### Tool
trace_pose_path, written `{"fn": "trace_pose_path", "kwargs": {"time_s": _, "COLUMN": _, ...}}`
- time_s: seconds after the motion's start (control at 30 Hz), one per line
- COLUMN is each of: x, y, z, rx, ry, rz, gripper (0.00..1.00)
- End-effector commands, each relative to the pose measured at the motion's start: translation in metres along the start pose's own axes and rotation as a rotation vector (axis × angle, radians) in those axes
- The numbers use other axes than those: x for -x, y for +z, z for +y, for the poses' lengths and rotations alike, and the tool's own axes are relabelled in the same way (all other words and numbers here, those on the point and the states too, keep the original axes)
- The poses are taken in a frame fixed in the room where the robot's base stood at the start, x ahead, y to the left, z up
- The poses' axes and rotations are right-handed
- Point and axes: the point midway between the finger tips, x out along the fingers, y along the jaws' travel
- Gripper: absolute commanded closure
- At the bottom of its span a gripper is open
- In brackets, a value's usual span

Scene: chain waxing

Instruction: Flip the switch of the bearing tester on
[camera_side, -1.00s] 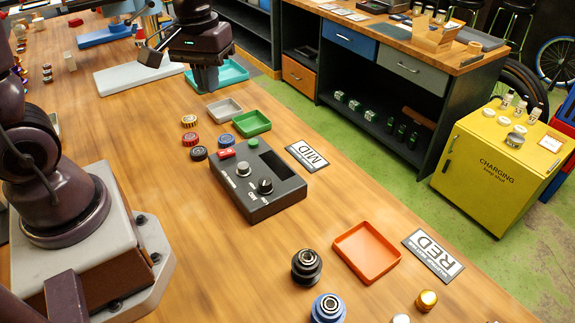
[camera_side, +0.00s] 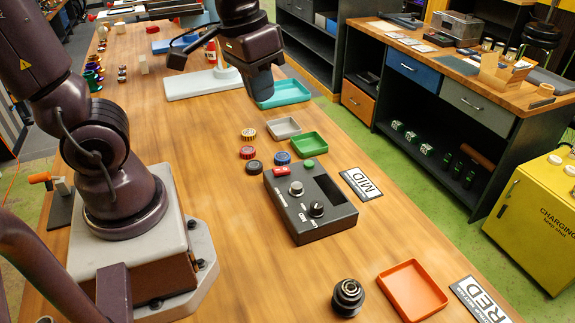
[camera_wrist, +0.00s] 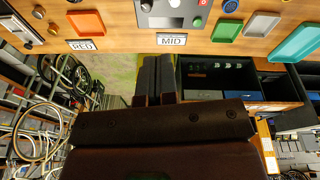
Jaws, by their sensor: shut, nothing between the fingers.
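Several round caps, including a red one (camera_side: 247,152), lie left of and behind the tester, with grey (camera_side: 283,128) and green (camera_side: 308,145) trays. A teal tray (camera_side: 290,92) is farther back. A black bearing (camera_side: 348,297) and orange tray (camera_side: 412,290) stand in front.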

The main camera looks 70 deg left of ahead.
Motion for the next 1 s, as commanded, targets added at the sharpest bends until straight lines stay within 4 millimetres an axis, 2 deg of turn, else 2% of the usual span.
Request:
{"fn": "trace_pose_path", "kwargs": {"time_s": 0.1, "x": -0.031, "y": -0.021, "z": -0.017, "rx": 0.209, "ry": -0.028, "rz": -0.126, "gripper": 1.00}}
{"fn": "trace_pose_path", "kwargs": {"time_s": 0.3, "x": -0.082, "y": -0.049, "z": -0.051, "rx": 0.619, "ry": -0.139, "rz": -0.265, "gripper": 1.00}}
{"fn": "trace_pose_path", "kwargs": {"time_s": 0.5, "x": -0.120, "y": -0.070, "z": -0.084, "rx": 1.038, "ry": -0.282, "rz": -0.298, "gripper": 1.00}}
{"fn": "trace_pose_path", "kwargs": {"time_s": 0.7, "x": -0.117, "y": -0.085, "z": -0.090, "rx": 1.301, "ry": -0.314, "rz": -0.241, "gripper": 1.00}}
{"fn": "trace_pose_path", "kwargs": {"time_s": 0.87, "x": -0.120, "y": -0.083, "z": -0.090, "rx": 1.372, "ry": -0.327, "rz": -0.237, "gripper": 1.00}}
{"fn": "trace_pose_path", "kwargs": {"time_s": 1.0, "x": -0.135, "y": -0.076, "z": -0.091, "rx": 1.375, "ry": -0.329, "rz": -0.240, "gripper": 1.00}}
